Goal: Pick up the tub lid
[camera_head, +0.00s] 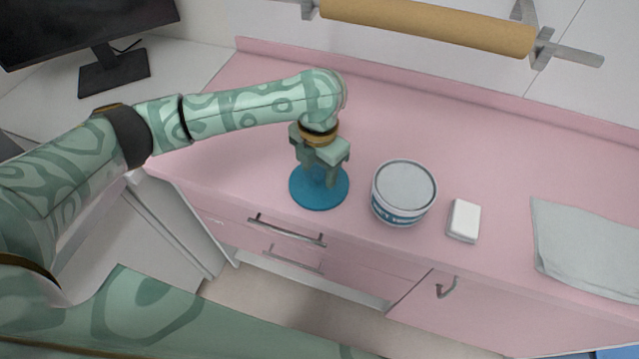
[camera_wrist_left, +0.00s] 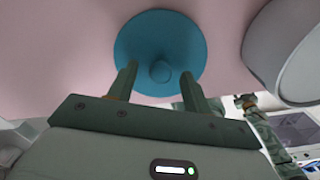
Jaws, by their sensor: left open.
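The tub lid (camera_head: 318,194) is a flat blue disc lying on the pink counter. In the left wrist view the lid (camera_wrist_left: 135,48) shows a round knob at its middle. My left gripper (camera_head: 327,180) is above the lid, pointing down, with its fingers open. In the left wrist view the fingers of the left gripper (camera_wrist_left: 158,82) stand on either side of the knob; I cannot tell how high above the lid they are. The white tub (camera_head: 402,213) with a blue label stands just right of the lid. My right gripper is not in view.
A small white block (camera_head: 463,219) lies right of the tub, and a folded grey cloth (camera_head: 585,245) lies at the far right. A monitor (camera_head: 85,30) stands at the back left. A paper roll (camera_head: 425,25) hangs above the counter. The counter behind the tub is clear.

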